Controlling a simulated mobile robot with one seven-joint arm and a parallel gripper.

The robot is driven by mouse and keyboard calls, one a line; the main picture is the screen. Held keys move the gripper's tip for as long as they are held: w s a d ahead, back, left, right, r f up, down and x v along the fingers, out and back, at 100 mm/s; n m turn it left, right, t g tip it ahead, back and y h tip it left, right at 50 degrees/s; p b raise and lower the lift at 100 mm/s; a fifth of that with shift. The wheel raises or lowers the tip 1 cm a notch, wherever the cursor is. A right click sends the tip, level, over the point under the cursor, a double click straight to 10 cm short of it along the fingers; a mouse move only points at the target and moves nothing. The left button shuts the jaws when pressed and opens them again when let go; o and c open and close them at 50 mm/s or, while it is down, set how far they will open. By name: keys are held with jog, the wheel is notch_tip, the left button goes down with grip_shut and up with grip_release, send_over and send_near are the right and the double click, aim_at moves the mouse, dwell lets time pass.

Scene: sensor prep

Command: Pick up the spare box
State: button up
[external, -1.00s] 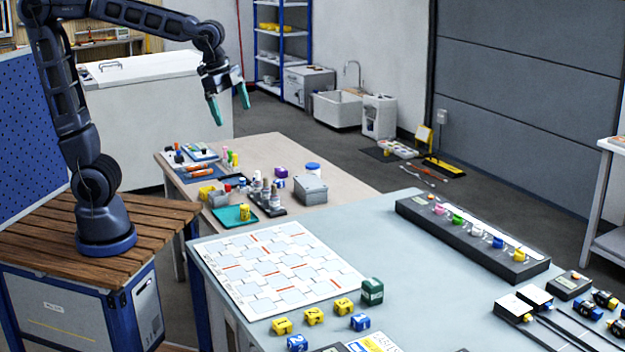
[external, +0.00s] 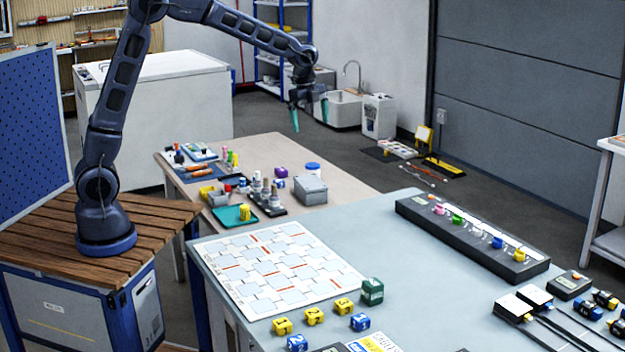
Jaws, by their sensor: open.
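A grey lidded box (external: 310,190) sits on the wooden-topped table (external: 345,191), near its right edge. No label on it can be read, so I cannot tell for sure that it is the spare box. My gripper (external: 309,115) is open and empty, its teal fingers pointing down. In the picture it appears above the grey box, well clear of the table.
A rack of bottles (external: 267,203), a teal tray (external: 228,216) and a blue-lidded tub (external: 313,168) stand near the grey box. The light-blue table (external: 380,240) in front holds a white grid board (external: 240,275), several numbered cubes and a long dark rack (external: 470,240).

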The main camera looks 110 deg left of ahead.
jog(key=s+a+f+m, duration=0.1)
jog(key=a+f, duration=0.5)
jog(key=a, duration=0.3)
jog(key=s+a+f+m, duration=0.1)
jog(key=a+f, duration=0.6)
jog(key=a, duration=0.2)
jog(key=m+h, duration=0.2)
send_over(311, 181)
jog(key=s+a, duration=0.1)
notch_tip(311, 181, down, 13)
jog(key=shift+s+f, duration=0.15)
jog(key=shift+f, duration=0.05)
jog(key=shift+w+d+f, duration=0.2)
jog(key=shift+f, duration=1.6)
jog(key=shift+w+d+f, duration=0.2)
jog(key=shift+w+f, duration=0.05)
jog(key=shift+f, duration=1.5)
jog(key=shift+w+d+f, duration=0.2)
jog(key=shift+f, duration=1.6)
jog(key=c, duration=1)
jog(key=shift+r, duration=0.1)
